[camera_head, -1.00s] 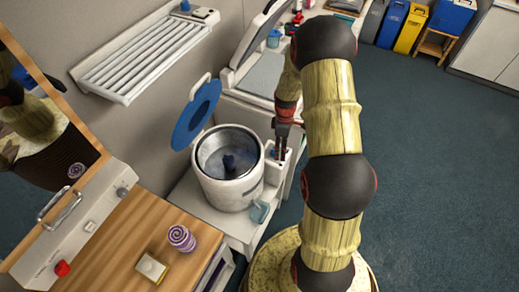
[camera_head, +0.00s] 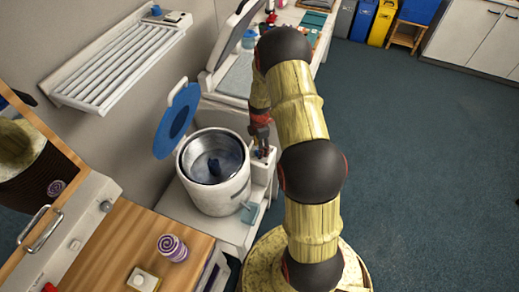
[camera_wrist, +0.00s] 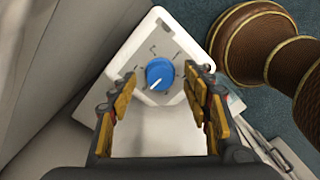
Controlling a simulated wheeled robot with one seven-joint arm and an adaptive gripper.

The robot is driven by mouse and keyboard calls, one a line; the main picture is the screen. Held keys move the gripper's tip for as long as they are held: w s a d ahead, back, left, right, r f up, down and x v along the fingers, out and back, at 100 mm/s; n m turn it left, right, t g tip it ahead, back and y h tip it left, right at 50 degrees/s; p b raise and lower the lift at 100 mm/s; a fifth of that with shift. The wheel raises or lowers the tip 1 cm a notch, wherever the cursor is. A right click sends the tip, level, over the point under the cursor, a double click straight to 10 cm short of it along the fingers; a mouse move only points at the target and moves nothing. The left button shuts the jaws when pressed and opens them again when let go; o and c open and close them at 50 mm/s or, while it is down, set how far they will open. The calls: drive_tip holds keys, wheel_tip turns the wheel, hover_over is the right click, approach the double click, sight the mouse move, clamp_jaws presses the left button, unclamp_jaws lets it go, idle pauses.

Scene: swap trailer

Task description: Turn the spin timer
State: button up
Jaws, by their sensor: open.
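The spin timer is a blue round knob (camera_wrist: 160,74) with a white pointer line, on a white panel (camera_wrist: 147,43) with dark marks around it. In the wrist view the pointer slants toward the lower left. My gripper (camera_wrist: 161,80) is open, its yellow-padded fingers to the left and right of the knob with visible gaps. Whether the fingertips reach the knob's depth, I cannot tell. In the head view my gripper (camera_head: 261,146) points down over the timer box beside the white spinner drum (camera_head: 219,194); it partly hides the knob there.
The spinner's blue lid (camera_head: 177,121) stands open at the left. A wooden counter (camera_head: 125,240) holds a purple-striped cup (camera_head: 172,248). A white slatted rack (camera_head: 120,60) is on the wall. Open floor (camera_head: 430,180) lies to the right.

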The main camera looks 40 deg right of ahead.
drive_tip(key=shift+f, duration=0.4)
drive_tip(key=shift+c, duration=0.3)
drive_tip(key=c, duration=1.1)
drive_tip(key=shift+c, duration=0.2)
